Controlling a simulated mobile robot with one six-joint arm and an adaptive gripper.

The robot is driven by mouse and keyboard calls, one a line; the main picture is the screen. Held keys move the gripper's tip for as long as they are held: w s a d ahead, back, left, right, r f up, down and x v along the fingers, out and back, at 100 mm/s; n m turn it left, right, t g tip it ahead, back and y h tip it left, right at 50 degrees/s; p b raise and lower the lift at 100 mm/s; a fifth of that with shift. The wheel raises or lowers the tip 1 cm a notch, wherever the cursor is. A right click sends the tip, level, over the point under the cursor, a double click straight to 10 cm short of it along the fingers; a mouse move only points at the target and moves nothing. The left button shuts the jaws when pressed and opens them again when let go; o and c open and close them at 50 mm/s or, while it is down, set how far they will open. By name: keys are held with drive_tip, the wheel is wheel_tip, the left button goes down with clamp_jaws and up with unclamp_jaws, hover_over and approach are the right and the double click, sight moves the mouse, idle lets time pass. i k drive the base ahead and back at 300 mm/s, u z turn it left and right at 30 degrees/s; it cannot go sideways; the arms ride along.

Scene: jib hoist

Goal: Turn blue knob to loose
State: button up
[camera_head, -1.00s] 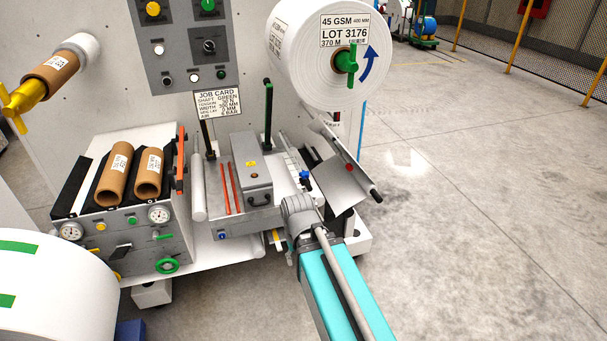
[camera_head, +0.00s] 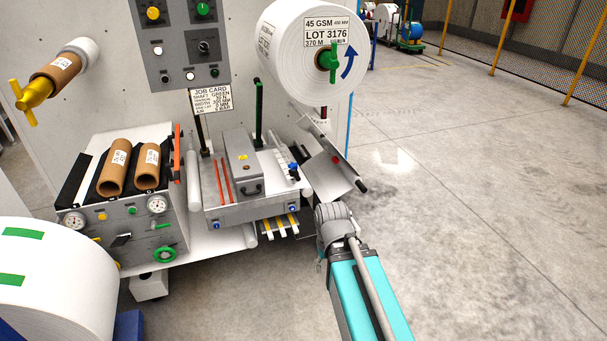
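A small blue knob (camera_head: 293,167) sits at the right end of the white, ruled rail beside the grey box on the machine's middle unit. Its setting is too small to read. Two small round blue fittings, one at left (camera_head: 209,236) and one at right (camera_head: 300,223), show low on the front of the same unit. My arm reaches up from the bottom, its grey wrist below and right of the blue knob, with a visible gap between them in the picture.
A tilted metal plate (camera_head: 332,178) with a black-ended bar stands between my wrist and the white roll (camera_head: 305,50). A grey box (camera_head: 240,163) with a handle sits left of the blue knob. A large white roll (camera_head: 55,285) fills the lower left. The floor at right is clear.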

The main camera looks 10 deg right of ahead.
sight(293, 166)
drive_tip(key=z, duration=0.4)
drive_tip(key=k, duration=0.85)
drive_tip(key=z, duration=0.6)
drive_tip(key=i, duration=0.7)
drive_tip(key=z, duration=0.35)
drive_tip(key=i, duration=1.5)
drive_tip(key=u, duration=0.8)
drive_tip(key=i, duration=0.45)
drive_tip(key=u, duration=0.45)
